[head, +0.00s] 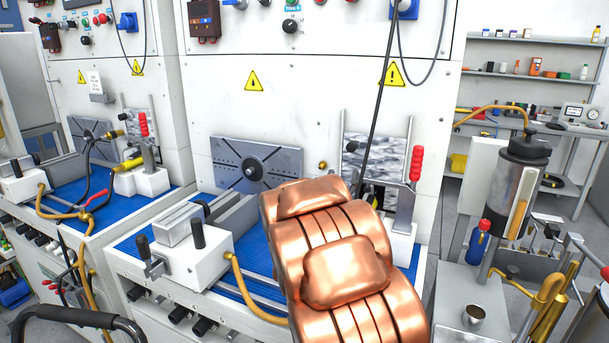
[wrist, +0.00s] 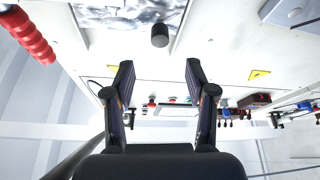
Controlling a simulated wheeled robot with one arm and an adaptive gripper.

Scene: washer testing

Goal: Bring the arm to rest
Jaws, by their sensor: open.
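My arm, in copper-coloured links, rises in the lower middle of the head view and covers part of the test bench. My gripper is hidden behind it there. In the wrist view my gripper (wrist: 158,85) shows two dark fingers standing well apart, with nothing between them. The fingers point toward the white machine panel (wrist: 220,55), which fills the background of that view. A red ribbed handle (wrist: 28,35) is at the top left of the wrist view, and a dark round knob (wrist: 160,36) is at the top middle, beyond the fingertips.
The bench has a blue ribbed bed (head: 258,262), a white clamp block (head: 190,256) and a grey slotted plate (head: 256,165). A red-handled clamp (head: 416,165) stands right of my arm. A metal cylinder (head: 518,185) stands on the right, with shelves (head: 520,75) behind.

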